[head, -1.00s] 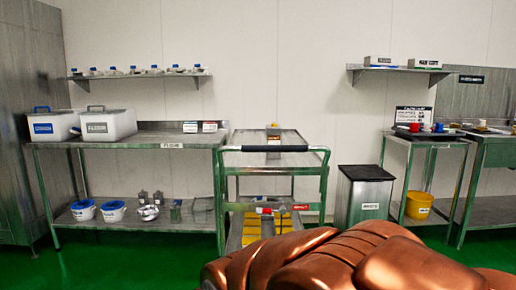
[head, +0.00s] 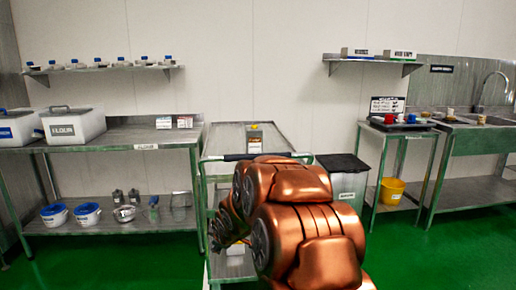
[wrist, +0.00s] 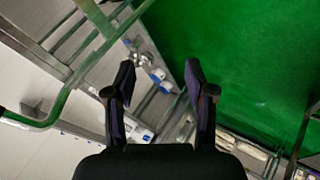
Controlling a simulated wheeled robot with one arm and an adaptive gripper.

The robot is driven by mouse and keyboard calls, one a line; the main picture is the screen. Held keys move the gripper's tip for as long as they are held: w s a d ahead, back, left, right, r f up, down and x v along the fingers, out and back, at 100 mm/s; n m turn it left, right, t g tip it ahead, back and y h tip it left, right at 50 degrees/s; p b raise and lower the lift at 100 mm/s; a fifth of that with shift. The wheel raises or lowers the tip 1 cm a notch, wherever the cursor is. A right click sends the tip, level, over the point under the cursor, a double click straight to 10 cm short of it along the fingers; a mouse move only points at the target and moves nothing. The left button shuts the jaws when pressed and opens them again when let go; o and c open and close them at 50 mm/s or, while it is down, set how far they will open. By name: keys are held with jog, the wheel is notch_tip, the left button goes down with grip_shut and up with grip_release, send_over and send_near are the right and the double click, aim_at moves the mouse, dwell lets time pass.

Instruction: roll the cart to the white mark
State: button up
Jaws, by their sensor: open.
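The cart (head: 227,138) stands in the middle of the head view, with a metal top tray, green tube frame and dark handle bar (head: 225,158) facing me. My copper arm hides much of its handle and lower part. In the wrist view, its green tube appears to run along the upper left (wrist: 85,75), beside my gripper. My gripper (wrist: 158,64) is open, with its two black fingers apart and nothing between them. In the head view the gripper is mostly hidden. I see no white mark on the floor in either view.
A steel table (head: 95,148) with a flour bin (head: 73,127) stands left of the cart. A waste bin (head: 346,180) stands right of it, then a small table with a yellow bucket (head: 392,191) below and a sink bench. Green floor (head: 130,262) is clear in front.

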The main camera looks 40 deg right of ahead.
jog(key=w+d+r+n+t+h+p, duration=0.1)
jog(key=w+d+r+n+t+p, duration=0.2)
jog(key=d, duration=0.4)
jog(key=w+d+r+n+t+p, duration=0.1)
jog(key=w+d+r+t+p, duration=0.1)
jog(key=w+d+r, duration=0.4)
jog(key=s+d+r+n+t+p, duration=0.2)
jog(key=s+d+r+t+p, duration=0.15)
jog(key=d, duration=0.25)
jog(key=s+d+r+n+t+p, duration=0.2)
jog(key=d+r+n+t, duration=0.15)
jog(key=d, duration=0.25)
jog(key=shift+m+g+h, duration=0.35)
jog(key=shift+g+h, duration=0.05)
jog(key=shift+r+p+x, duration=0.15)
jog(key=shift+p+x, duration=0.2)
jog(key=shift+x, duration=1.55)
jog(key=shift+r+p+x, duration=0.1)
jog(key=shift+p+x, duration=0.25)
jog(key=shift+x, duration=1.5)
jog(key=shift+s+d, duration=0.1)
jog(key=shift+d, duration=0.05)
jog(key=shift+c, duration=0.5)
grip_shut()
